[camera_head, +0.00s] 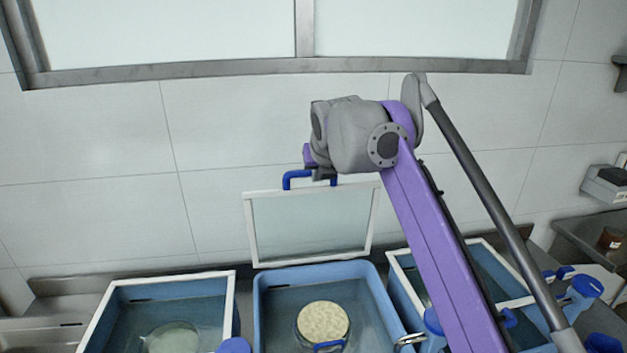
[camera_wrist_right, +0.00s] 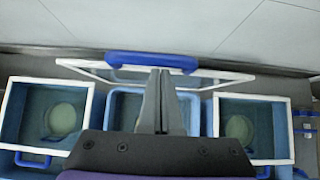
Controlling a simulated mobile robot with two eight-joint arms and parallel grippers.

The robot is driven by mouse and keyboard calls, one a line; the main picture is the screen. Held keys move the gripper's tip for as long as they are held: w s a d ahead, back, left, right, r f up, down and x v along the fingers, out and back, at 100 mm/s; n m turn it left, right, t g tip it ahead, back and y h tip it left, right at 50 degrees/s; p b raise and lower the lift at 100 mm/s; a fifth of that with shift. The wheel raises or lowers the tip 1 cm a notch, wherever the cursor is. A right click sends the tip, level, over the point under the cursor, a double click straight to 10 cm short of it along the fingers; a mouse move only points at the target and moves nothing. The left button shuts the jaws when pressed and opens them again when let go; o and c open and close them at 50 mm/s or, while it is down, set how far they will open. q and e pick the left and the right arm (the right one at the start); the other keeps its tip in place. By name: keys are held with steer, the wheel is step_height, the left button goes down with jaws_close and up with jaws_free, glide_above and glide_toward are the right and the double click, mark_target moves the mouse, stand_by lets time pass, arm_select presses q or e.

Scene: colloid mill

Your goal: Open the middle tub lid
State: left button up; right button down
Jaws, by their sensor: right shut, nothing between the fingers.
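The middle tub (camera_head: 378,300) is a blue basin, and its lid (camera_head: 310,228) stands raised and nearly upright at its back edge. The lid is a clear panel in a white frame with a blue handle (camera_head: 290,177) on its top edge. My right gripper (camera_head: 322,176) is at the raised top edge, close to the handle. In the right wrist view my right gripper's fingers (camera_wrist_right: 161,82) are closed together and empty, overlapping the handle (camera_wrist_right: 150,61) in the picture. Whether they touch it I cannot tell. My left gripper is not in view.
A round container (camera_head: 323,322) with a beige top sits in the middle tub. The left tub (camera_head: 232,300) and right tub (camera_head: 395,265) flank it, with white-framed lids lying down. A tiled wall (camera_head: 100,170) rises behind. My right arm crosses over the right tub.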

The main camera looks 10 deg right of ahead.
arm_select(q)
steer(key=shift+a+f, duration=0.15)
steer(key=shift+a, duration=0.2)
arm_select(e)
steer(key=shift+w+r+g, duration=0.1)
steer(key=shift+w+g, duration=0.2)
steer(key=shift+w, duration=0.2)
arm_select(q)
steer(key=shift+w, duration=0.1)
